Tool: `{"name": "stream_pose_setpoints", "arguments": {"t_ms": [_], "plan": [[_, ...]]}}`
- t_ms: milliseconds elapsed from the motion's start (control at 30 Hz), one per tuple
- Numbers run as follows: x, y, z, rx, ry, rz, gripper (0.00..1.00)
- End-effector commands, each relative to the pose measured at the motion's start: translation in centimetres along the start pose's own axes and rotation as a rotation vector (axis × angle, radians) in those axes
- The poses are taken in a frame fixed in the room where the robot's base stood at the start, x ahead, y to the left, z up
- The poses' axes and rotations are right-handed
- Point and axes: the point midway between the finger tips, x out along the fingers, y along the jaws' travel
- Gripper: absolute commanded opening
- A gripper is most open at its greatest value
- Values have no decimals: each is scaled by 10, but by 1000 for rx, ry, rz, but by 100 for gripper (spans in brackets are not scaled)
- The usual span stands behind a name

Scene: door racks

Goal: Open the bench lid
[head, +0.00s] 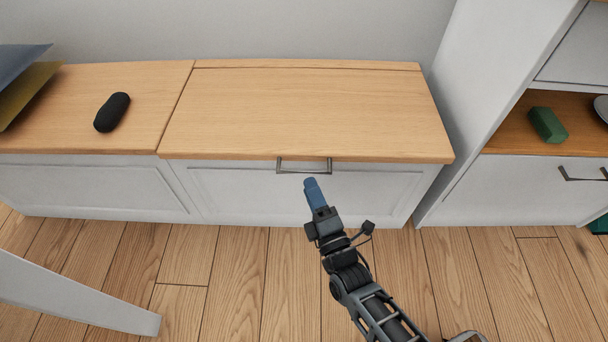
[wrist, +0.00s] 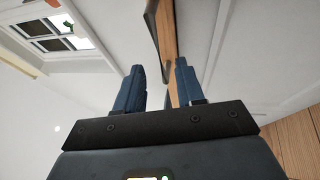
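The bench lid (head: 310,110) is a light wooden panel lying flat and closed on the white bench, right of a fixed wooden top. A dark metal handle (head: 304,171) shows at its front edge. My gripper (head: 312,184), with blue fingers, is just in front of and below the handle in the head view. In the wrist view my gripper (wrist: 160,78) has its two fingers apart. The wooden lid edge (wrist: 167,35) and the dark handle (wrist: 152,22) appear ahead between the fingers. I cannot tell whether a finger touches the handle; nothing is visibly gripped.
A black rounded object (head: 112,112) lies on the fixed top (head: 60,100), near dark panels (head: 20,75) at far left. A white cabinet (head: 490,90) stands close right of the bench, with a green block (head: 547,125) on its shelf. The lid's surface is clear.

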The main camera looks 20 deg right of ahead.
Motion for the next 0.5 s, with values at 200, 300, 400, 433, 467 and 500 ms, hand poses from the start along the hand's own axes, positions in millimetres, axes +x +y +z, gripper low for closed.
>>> {"name": "stream_pose_setpoints", "arguments": {"t_ms": [200,300,400,433,467,500], "plan": [[34,-1,0,1,1,2,38],[45,-1,0,1,0,1,38],[52,-1,0,1,1,-1,38],[53,-1,0,1,1,-1,38],[53,-1,0,1,1,-1,38],[54,-1,0,1,1,-2,38]]}}
